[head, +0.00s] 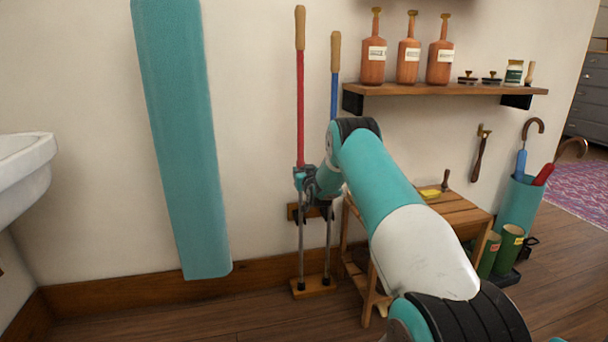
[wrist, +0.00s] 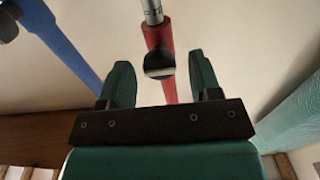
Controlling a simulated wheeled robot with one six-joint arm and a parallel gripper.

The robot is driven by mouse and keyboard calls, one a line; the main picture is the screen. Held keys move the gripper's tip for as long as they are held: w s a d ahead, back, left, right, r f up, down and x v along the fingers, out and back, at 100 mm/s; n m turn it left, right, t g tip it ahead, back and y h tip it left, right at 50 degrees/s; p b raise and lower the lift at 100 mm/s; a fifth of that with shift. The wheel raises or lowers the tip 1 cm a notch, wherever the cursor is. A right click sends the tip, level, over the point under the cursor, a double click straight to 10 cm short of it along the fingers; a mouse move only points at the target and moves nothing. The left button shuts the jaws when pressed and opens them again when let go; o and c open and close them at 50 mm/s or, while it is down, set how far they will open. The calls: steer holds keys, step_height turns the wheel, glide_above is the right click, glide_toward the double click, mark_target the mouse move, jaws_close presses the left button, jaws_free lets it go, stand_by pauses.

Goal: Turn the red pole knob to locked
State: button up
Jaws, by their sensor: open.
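The red pole (head: 300,110) stands upright against the wall, with a tan grip on top and a thin grey lower tube. In the wrist view the red pole (wrist: 170,92) runs between my fingers, with its grey tube at the top edge. Its knob (wrist: 160,65) shows as a round, dark and silvery piece on the red section. My gripper (wrist: 160,62) is open, one finger on each side of the knob, with visible gaps and no clear contact. In the head view my gripper (head: 301,178) is at the pole's lower red end and hides the knob. I cannot read the knob's setting.
A blue pole (head: 335,95) stands close at the right, also in the wrist view (wrist: 62,45). Both rest in a wooden base (head: 313,287). A wooden stool (head: 455,212) and shelf (head: 450,89) are at right. A long teal panel (head: 182,140) hangs at left.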

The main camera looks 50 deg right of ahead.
steer(key=shift+w+d, duration=0.2)
steer(key=shift+w, duration=0.15)
steer(key=shift+c, duration=0.3)
steer(key=c, duration=0.9)
steer(key=shift+m, duration=0.3)
steer(key=shift+s+d+f+m, duration=0.1)
steer(key=shift+m, duration=4.2)
steer(key=shift+d+m, duration=0.1)
steer(key=shift+m, duration=4.2)
